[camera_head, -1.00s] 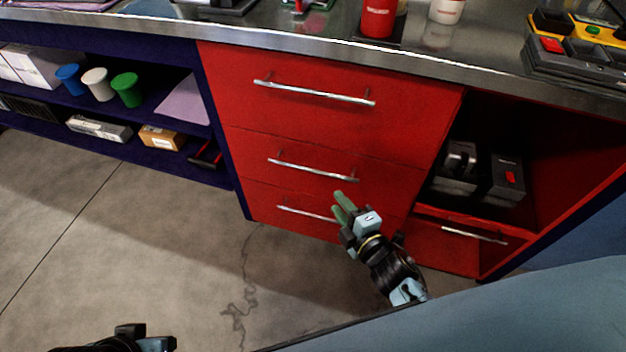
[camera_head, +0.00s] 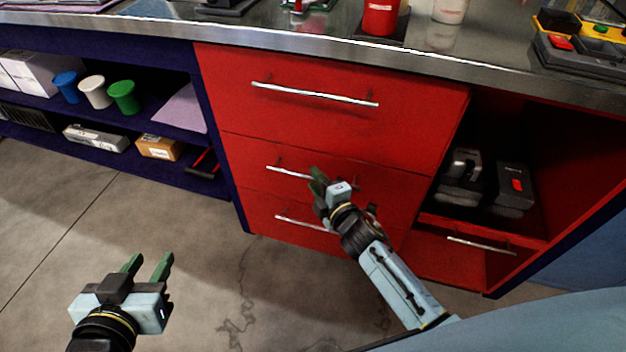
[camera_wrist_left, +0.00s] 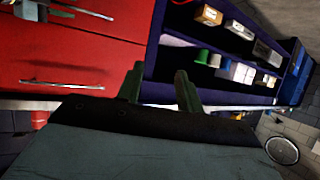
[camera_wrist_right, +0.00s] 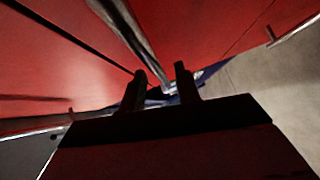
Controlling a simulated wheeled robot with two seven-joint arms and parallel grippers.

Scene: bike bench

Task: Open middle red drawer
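The middle red drawer (camera_head: 240,150) is shut, flush in the red cabinet, with a silver bar handle (camera_head: 285,172) across its front. My right gripper (camera_head: 316,182) is in front of that drawer at the handle's right part and hides it there. In the right wrist view its two dark fingers (camera_wrist_right: 160,80) stand apart, and a silver bar (camera_wrist_right: 135,35) runs close to their tips; I cannot tell whether it lies between them. My left gripper (camera_head: 147,264) is open and empty over the floor at lower left; its parted fingers also show in the left wrist view (camera_wrist_left: 160,85).
The top drawer (camera_head: 330,75) and bottom drawer (camera_head: 262,212) are shut. An open compartment with dark tools (camera_head: 513,188) is at right. Blue shelves with cups (camera_head: 95,92) stand at left. The metal worktop (camera_head: 300,40) overhangs above. Floor (camera_head: 60,210) in front is clear.

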